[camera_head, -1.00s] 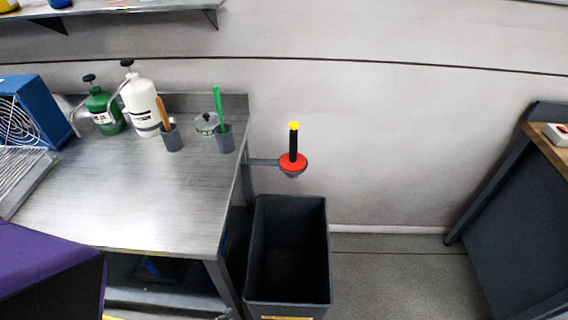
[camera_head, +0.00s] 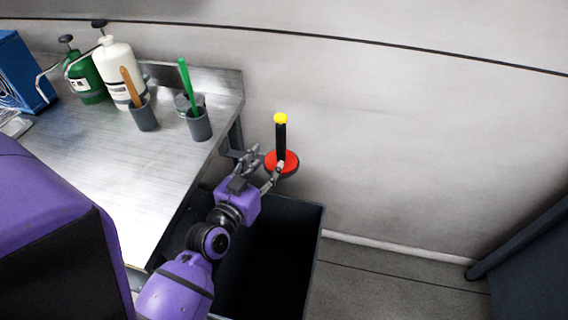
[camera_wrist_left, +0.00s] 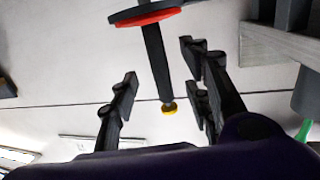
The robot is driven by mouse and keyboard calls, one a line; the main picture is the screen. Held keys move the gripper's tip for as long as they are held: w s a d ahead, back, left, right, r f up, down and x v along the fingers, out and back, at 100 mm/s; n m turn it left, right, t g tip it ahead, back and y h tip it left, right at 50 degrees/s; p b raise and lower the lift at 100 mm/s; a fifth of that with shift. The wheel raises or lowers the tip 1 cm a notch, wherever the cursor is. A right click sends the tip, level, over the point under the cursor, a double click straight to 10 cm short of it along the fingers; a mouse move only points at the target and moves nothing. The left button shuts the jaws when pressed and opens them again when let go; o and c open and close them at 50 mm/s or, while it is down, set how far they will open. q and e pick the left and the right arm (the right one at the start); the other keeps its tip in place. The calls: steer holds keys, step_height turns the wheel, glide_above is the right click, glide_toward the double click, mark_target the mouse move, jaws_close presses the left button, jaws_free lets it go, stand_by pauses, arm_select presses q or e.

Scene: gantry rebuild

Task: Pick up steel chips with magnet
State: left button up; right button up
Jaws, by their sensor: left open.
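The magnet has a red disc base (camera_head: 287,166), a black upright handle (camera_head: 281,142) and a yellow knob (camera_head: 281,118). It sits on a holder at the bench's right side. My left gripper (camera_head: 262,165) is open, just left of and in front of the magnet. In the left wrist view the magnet's handle (camera_wrist_left: 156,62) shows between and beyond the open fingers (camera_wrist_left: 160,88), with its yellow knob (camera_wrist_left: 168,108) toward the palm; I see no grip on it. No steel chips can be made out. My right gripper is out of view.
A dark bin (camera_head: 285,245) stands under my left arm, beside the metal bench (camera_head: 100,170). On the bench are a green bottle (camera_head: 86,80), a white bottle (camera_head: 120,70) and two grey cups (camera_head: 199,125) with brushes. A dark structure (camera_head: 530,260) stands at the right.

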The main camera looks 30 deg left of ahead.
mark_target(279, 145)
arm_select(q)
steer(key=w, duration=0.2)
steer(key=w+p, duration=0.1)
steer(key=w, duration=0.2)
steer(key=w+r, duration=0.1)
steer(key=w, duration=0.1)
steer(key=shift+w, duration=0.4)
steer(key=shift+w+f, duration=0.1)
steer(key=shift+w, duration=0.3)
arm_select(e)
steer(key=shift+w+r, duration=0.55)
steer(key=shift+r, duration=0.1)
arm_select(q)
jaws_close()
